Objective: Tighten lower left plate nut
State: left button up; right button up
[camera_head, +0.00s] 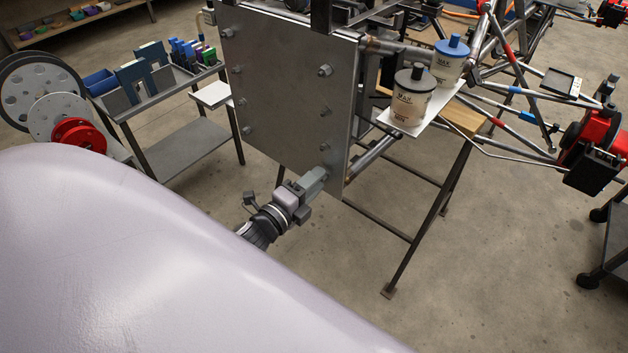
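A grey metal plate (283,85) stands upright on the front of the tube chassis, with several nuts in two columns. The lowest nut in the left column (247,131) is clear of any gripper. In the right column an upper nut (325,71) and a middle nut (323,117) show. My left gripper (318,174) reaches up from the lower left to the plate's lower right corner. Its tip is at or close to the plate and covers the spot there, so any nut and contact are hidden. I cannot tell whether its fingers are open or shut. My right gripper is not in view.
Two labelled canisters, one black-capped (412,98) and one blue-capped (450,62), stand on a white shelf right of the plate. Chassis tubes (500,60) extend behind. A trestle leg (425,220) stands below. A tool cart (185,150) is at left.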

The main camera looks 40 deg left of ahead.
pick_arm(q)
jog(key=shift+r, duration=0.1)
jog(key=s, duration=0.7)
jog(key=shift+a, duration=0.3)
dwell(0.5)
jog(key=s+d+f+n+g+p, duration=0.2)
jog(key=s+d+n+g+p, duration=0.4)
jog(key=n, duration=1)
jog(key=s+d+g, duration=0.1)
jog(key=s+d, duration=0.2)
jog(key=s, duration=0.1)
jog(key=shift+s+d+f+h, duration=0.25)
jog(key=shift+s+f+h, duration=0.05)
jog(key=shift+f+h, duration=0.1)
